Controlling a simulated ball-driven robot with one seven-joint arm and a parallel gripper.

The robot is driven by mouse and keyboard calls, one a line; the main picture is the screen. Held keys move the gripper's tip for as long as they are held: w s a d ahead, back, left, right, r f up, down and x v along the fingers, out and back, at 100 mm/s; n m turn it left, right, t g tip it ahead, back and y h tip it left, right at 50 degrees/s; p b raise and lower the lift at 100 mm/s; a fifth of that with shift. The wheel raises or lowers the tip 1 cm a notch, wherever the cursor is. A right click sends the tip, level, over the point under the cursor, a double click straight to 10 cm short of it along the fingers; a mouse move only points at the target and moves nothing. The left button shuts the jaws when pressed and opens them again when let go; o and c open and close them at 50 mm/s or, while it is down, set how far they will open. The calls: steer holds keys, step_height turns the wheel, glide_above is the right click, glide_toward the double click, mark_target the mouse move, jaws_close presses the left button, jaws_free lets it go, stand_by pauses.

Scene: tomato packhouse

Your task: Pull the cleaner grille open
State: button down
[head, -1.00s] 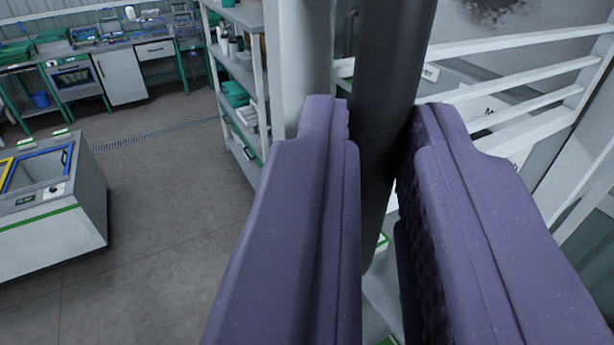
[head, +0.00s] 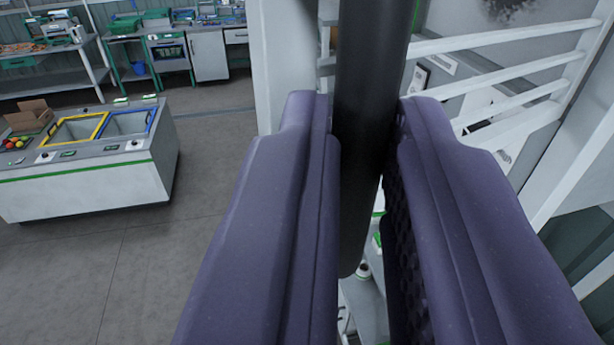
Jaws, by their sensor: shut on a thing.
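My gripper (head: 362,118) has its two purple fingers on either side of a thick dark upright bar (head: 362,150), and is shut on it. The bar looks like the grille's handle. It runs from the top of the picture down between the fingers, and its lower end shows there. White slats of the cleaner grille (head: 500,40) show to the right of the bar. A white upright post (head: 282,55) stands just left of it. The fingers hide parts of the post and slats, so I cannot tell how the bar is fixed.
A white counter (head: 90,195) with yellow- and blue-rimmed bins stands at left. A cardboard box (head: 28,115) sits on it. Benches (head: 205,50) line the back. Grey floor (head: 215,150) lies clear between the counter and my gripper.

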steer(key=shift+d+r, duration=0.15)
steer(key=shift+d, duration=0.05)
steer(key=c, duration=1.4)
jaws_free()
steer(key=shift+d, duration=0.1)
steer(key=o, duration=0.3)
steer(key=shift+w+d+f, duration=0.2)
steer(key=shift+w+d, duration=0.15)
steer(key=s+b, duration=0.1)
steer(key=s, duration=0.6)
steer(key=shift+s+f, duration=0.15)
